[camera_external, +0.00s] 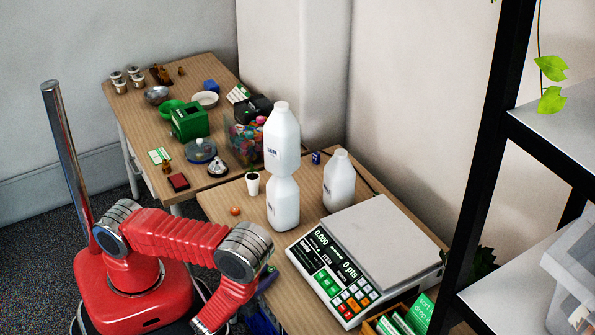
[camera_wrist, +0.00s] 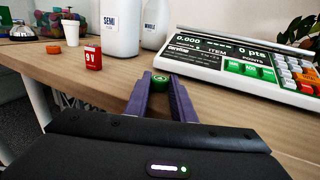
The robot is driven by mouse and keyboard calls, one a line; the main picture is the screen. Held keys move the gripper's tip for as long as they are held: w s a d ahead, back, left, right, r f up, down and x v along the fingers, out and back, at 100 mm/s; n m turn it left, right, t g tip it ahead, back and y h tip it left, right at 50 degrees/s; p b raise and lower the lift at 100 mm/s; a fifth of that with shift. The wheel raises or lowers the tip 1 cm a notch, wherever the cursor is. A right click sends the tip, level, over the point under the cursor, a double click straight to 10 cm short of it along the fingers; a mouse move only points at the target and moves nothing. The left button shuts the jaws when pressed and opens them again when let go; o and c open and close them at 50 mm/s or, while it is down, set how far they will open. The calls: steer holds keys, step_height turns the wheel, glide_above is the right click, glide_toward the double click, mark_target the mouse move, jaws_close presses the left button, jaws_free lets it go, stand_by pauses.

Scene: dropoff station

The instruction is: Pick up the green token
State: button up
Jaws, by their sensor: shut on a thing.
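The green token (camera_wrist: 160,79) is small and round with a dark green side. In the wrist view it sits between the tips of the two purple fingers of my gripper (camera_wrist: 160,84), which are shut on it. It is low over the wooden table; I cannot tell whether it touches the top.
A weighing scale (camera_external: 350,255) stands right of my gripper. White bottles (camera_external: 283,203) (camera_external: 338,180) stand behind, with a white cup (camera_wrist: 71,33) and a small red box (camera_wrist: 93,58) to the left. Dark shelving (camera_external: 485,150) rises at right. Bare wood (camera_wrist: 90,80) lies left of the fingers.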

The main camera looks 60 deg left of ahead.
steer(key=shift+r, duration=0.15)
steer(key=shift+r, duration=1.45)
steer(key=shift+s+d+r, duration=0.1)
steer(key=shift+r, duration=0.1)
steer(key=v, duration=1.7)
steer(key=shift+s, duration=0.35)
